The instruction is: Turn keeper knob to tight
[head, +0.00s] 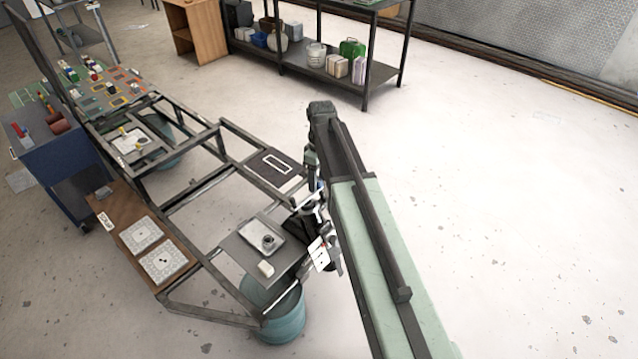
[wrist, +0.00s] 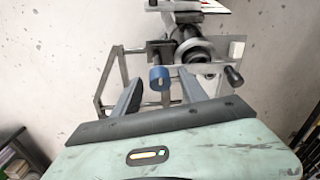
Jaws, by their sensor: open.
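In the wrist view a blue round knob (wrist: 160,78) with a pale stem below it shows between the fingers of my gripper (wrist: 160,84). The gripper is open, one finger on each side of the knob, and I cannot tell whether either touches it. I see no label naming this the keeper knob. Behind it is a metal fixture with a dark round part (wrist: 196,54) and a dark handle (wrist: 234,76) on the right. In the head view my arm hides most of the fixture, and the fingers and knob cannot be made out.
In the head view a metal frame bench (head: 205,190) runs left of my arm, with a tray (head: 262,238) on its near end. A teal drum (head: 285,318) stands under it. A blue cabinet (head: 62,155) is at far left. The floor to the right is clear.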

